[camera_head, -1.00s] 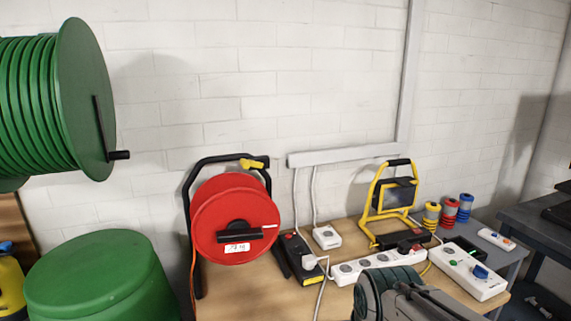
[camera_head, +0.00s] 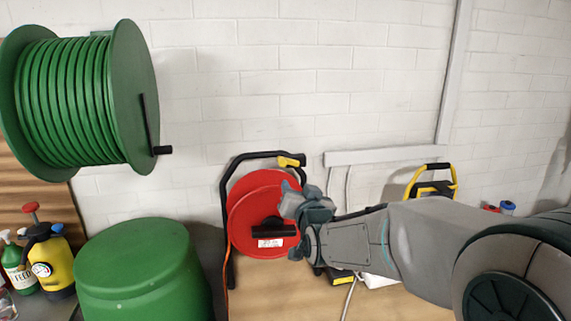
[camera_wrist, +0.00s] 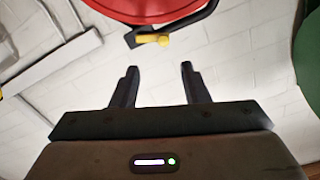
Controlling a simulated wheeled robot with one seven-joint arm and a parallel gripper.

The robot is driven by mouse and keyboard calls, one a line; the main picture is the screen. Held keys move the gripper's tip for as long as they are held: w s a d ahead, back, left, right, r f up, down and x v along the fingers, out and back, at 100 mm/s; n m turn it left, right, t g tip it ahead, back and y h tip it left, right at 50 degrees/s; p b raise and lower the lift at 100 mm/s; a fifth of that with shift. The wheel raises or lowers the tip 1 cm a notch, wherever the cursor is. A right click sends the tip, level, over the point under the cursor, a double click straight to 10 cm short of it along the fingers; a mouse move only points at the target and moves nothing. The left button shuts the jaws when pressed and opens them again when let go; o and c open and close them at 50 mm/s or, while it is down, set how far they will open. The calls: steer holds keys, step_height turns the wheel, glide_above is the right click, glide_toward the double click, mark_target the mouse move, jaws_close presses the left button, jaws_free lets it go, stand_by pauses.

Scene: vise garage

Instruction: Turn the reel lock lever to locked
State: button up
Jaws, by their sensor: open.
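The red cable reel (camera_head: 262,205) hangs in a black tube frame on the workbench. Its yellow lock lever (camera_head: 291,161) sits at the top right of the frame and points right, nearly level. My gripper (camera_head: 290,208) is in front of the reel's right side, below the lever in the head view, and covers part of the reel. In the wrist view, which is upside down, my gripper (camera_wrist: 159,68) is open and empty. The yellow lever (camera_wrist: 152,39) shows just beyond and between the two fingertips, with a visible gap. Whether the lever is locked I cannot tell.
A green hose reel (camera_head: 80,100) with a black crank is on the wall at left. A green drum (camera_head: 135,265) stands below it, left of the red reel. A yellow work lamp (camera_head: 455,185) stands behind my arm. A wall conduit (camera_head: 385,154) runs right of the lever.

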mark_target(283, 164)
steer(key=p+x, duration=0.1)
steer(key=x, duration=0.3)
steer(key=p+x, duration=0.1)
steer(key=x, duration=0.4)
steer(key=r+p+x, duration=0.1)
steer(key=p+x, duration=0.1)
steer(key=x, duration=0.3)
steer(key=shift+a, duration=0.15)
jaws_close()
